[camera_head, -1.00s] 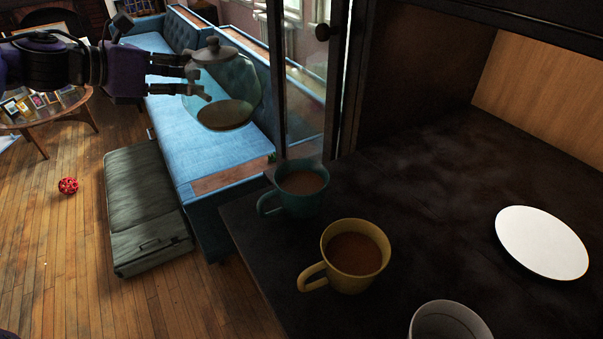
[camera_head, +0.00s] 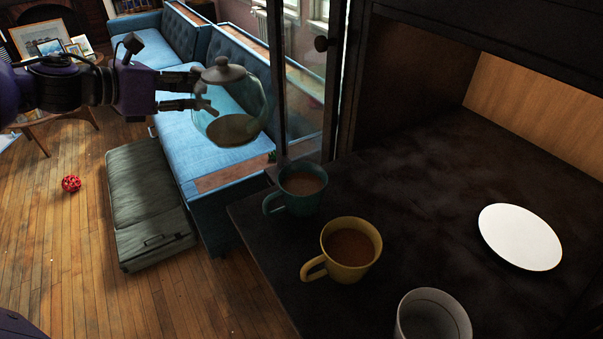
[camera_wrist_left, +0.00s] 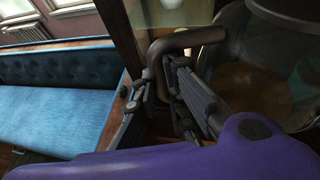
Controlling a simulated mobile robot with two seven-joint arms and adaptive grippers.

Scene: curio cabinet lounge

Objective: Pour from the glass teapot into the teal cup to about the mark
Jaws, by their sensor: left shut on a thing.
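The glass teapot (camera_head: 232,112) is clear with a dark lid, and brown liquid lies in its bottom. My left gripper (camera_head: 203,96) is shut on the teapot's handle and holds it in the air, roughly upright, left of and above the cups. In the left wrist view the fingers (camera_wrist_left: 172,95) close around the dark handle (camera_wrist_left: 188,40); the glass body (camera_wrist_left: 245,75) shows at the right. The teal cup (camera_head: 297,204) stands upright near the dark surface's left edge, with brown liquid inside. Any mark on it cannot be made out. My right gripper is out of view.
A yellow cup (camera_head: 345,262) with brown liquid stands close to the teal cup. A white cup (camera_head: 432,318) is at the front. A white plate (camera_head: 520,237) lies at the right. An open glass cabinet door (camera_head: 303,90) stands behind the teal cup. The surface's middle is clear.

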